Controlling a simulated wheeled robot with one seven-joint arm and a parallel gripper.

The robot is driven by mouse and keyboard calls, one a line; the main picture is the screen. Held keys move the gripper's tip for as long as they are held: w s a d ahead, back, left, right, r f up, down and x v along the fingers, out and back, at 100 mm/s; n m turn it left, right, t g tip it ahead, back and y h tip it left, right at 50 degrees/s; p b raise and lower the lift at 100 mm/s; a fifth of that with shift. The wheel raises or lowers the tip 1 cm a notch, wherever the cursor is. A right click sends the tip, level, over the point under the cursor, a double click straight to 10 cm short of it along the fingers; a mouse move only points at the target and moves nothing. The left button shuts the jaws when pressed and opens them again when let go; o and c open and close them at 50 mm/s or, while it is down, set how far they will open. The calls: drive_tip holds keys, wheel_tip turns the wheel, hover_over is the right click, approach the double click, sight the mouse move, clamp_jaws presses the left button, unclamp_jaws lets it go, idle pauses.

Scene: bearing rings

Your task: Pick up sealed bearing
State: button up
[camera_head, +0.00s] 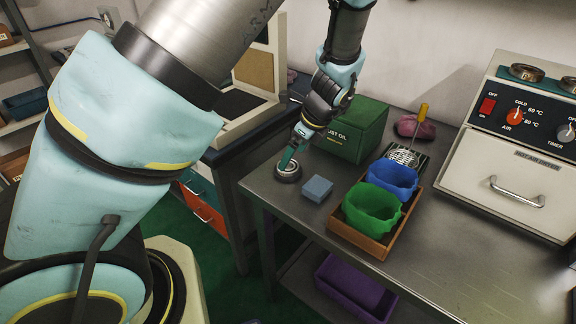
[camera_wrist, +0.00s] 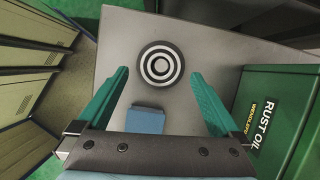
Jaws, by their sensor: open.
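The sealed bearing (camera_head: 288,171) is a dark ring with lighter inner rings. It lies flat on the metal table near its left corner. In the wrist view the bearing (camera_wrist: 160,66) shows whole, with concentric dark and pale circles. My gripper (camera_wrist: 158,88) is open, and its two green fingers point toward the bearing with a wide gap between them. In the head view my gripper (camera_head: 290,158) hangs at the bearing and overlaps part of it. I cannot tell whether the fingers touch it. Nothing is held.
A blue-grey block (camera_head: 317,189) sits close to the bearing. The green rust oil box (camera_head: 350,135) stands behind it. A wooden tray (camera_head: 360,240) holds a green bin (camera_head: 372,212) and a blue bin (camera_head: 392,180). An oven (camera_head: 520,150) stands at the right.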

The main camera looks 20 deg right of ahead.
sight(290, 167)
drive_tip(key=shift+p+x, duration=0.4)
drive_tip(key=shift+x, duration=1.45)
drive_tip(key=c, duration=1.3)
wheel_tip(290, 167, up, 10)
drive_tip(key=shift+b, duration=1)
